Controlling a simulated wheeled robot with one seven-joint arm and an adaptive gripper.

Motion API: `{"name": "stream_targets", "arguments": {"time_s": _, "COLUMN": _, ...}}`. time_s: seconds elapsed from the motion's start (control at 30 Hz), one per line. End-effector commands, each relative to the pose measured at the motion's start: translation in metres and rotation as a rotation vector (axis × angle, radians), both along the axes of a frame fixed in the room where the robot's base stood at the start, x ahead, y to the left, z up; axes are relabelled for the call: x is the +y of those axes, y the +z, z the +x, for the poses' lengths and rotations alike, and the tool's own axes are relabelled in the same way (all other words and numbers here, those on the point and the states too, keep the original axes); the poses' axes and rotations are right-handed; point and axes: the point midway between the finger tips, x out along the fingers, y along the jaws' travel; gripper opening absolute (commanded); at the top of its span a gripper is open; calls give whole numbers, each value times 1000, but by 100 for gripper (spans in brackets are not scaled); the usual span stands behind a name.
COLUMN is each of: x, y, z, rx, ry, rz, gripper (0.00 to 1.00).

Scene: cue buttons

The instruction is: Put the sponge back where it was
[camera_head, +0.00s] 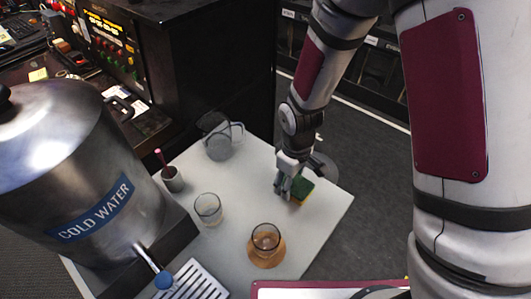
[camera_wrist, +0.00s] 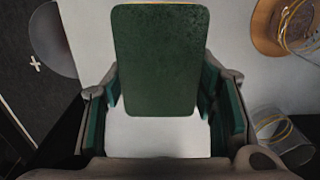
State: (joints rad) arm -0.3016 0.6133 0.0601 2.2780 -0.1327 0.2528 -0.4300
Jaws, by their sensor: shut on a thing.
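The sponge (camera_head: 302,190) is a green block with a yellow side, at the right part of the white table (camera_head: 325,215). My gripper (camera_head: 288,189) reaches down from above and is shut on the sponge. In the wrist view the green face of the sponge (camera_wrist: 160,55) shows large between the two fingers of my gripper (camera_wrist: 165,95). White tabletop shows past the sponge's edge. I cannot tell whether the sponge touches the table or hangs just above it.
A glass (camera_head: 266,236) stands on a round wooden coaster (camera_head: 263,259) at the front. An empty glass (camera_head: 208,208), a cup with a pink stick (camera_head: 172,180) and a grey pitcher (camera_head: 219,146) stand farther left. A cold water dispenser (camera_head: 75,165) stands at the left.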

Motion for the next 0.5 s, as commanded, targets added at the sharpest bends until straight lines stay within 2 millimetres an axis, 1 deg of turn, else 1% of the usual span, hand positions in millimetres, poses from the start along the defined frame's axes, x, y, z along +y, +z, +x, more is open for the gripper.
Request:
{"name": "stream_targets", "arguments": {"time_s": 0.4, "x": 50, "y": -10, "z": 84, "rx": -1, "ry": 1, "rz": 1, "gripper": 22}}
{"name": "stream_targets", "arguments": {"time_s": 0.5, "x": 61, "y": -12, "z": 102, "rx": -1, "ry": 0, "rz": 2, "gripper": 22}}
